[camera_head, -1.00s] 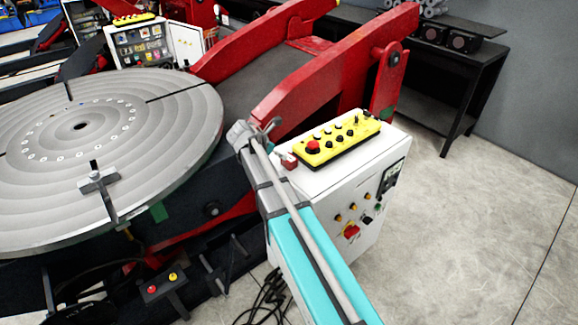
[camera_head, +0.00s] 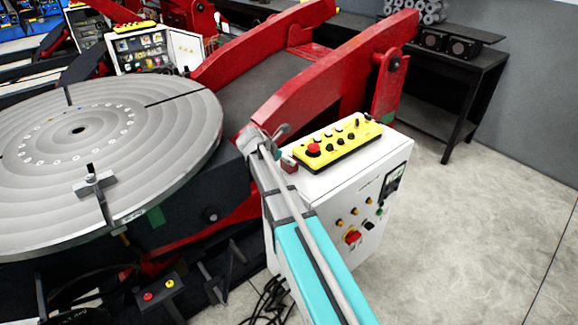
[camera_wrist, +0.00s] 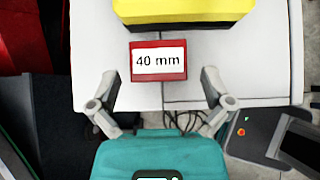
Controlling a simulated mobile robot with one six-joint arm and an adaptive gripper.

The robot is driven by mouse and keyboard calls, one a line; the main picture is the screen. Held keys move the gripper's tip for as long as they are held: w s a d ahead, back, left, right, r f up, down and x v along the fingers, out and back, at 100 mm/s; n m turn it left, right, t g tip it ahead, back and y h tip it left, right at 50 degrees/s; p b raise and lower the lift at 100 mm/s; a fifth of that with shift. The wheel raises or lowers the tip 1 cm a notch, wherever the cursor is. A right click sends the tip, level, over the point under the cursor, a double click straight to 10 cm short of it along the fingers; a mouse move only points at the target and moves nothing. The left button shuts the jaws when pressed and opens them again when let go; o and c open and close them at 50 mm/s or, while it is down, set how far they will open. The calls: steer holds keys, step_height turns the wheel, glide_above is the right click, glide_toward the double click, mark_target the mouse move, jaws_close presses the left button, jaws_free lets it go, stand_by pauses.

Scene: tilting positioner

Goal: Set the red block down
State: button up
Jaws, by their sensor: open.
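The red block (camera_head: 290,164) rests on the white cabinet's top at its left edge, just left of the yellow control box. In the wrist view the red block (camera_wrist: 158,60) shows a white label reading "40 mm". My gripper (camera_wrist: 160,82) is open, its two grey fingers spread wide on either side of the block's width. The block appears just beyond the fingertips, with a visible gap to each finger and nothing held. In the head view my gripper (camera_head: 270,138) is beside the block, to its upper left, and its fingers are partly hard to make out.
The yellow control box (camera_head: 338,142) with buttons sits close to the block on the white cabinet (camera_head: 375,165). The round grey positioner table (camera_head: 170,135) and red tilting arms (camera_head: 330,70) stand to the left and behind. Open floor (camera_head: 480,230) lies right.

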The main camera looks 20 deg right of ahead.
steer(key=shift+a+b+x, duration=0.2)
steer(key=shift+b+x, duration=0.9)
steer(key=shift+x, duration=0.35)
steer(key=shift+b+x, duration=0.7)
steer(key=shift+x, duration=0.5)
steer(key=c, duration=1.1)
steer(key=shift+r, duration=0.25)
step_height(320, 180, up, 3)
steer(key=p, duration=0.3)
steer(key=s+a+r+p, duration=0.2)
steer(key=s+r+p, duration=0.7)
steer(key=s, duration=0.4)
steer(key=shift+s+a+r+p, duration=0.2)
steer(key=shift+s+r+p, duration=0.15)
steer(key=shift+p, duration=0.2)
